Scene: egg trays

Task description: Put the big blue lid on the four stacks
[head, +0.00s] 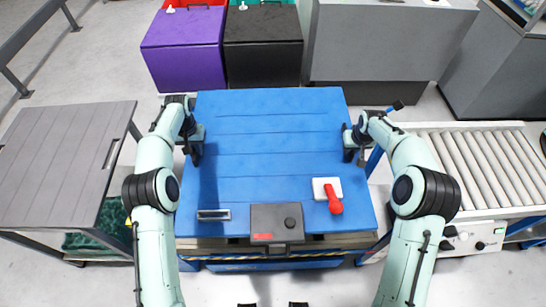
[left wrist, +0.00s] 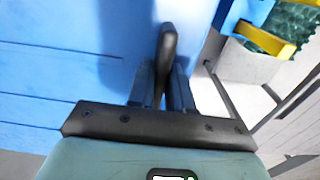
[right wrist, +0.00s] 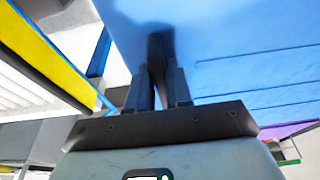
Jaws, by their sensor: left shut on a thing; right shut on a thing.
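The big blue lid (head: 265,160) is a wide, plank-lined blue panel in the middle of the head view. My left gripper (head: 196,150) is at its left edge and is shut on a dark handle (left wrist: 168,50), seen upright between the fingers in the left wrist view. My right gripper (head: 351,145) is at the lid's right edge, shut on another dark handle (right wrist: 158,48). The four stacks are not visible; the panel hides whatever lies beneath it. I cannot tell whether the lid rests on anything.
A roller conveyor (head: 480,165) stands right and a grey table (head: 62,160) left. Purple (head: 184,50) and black (head: 263,50) bins stand behind.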

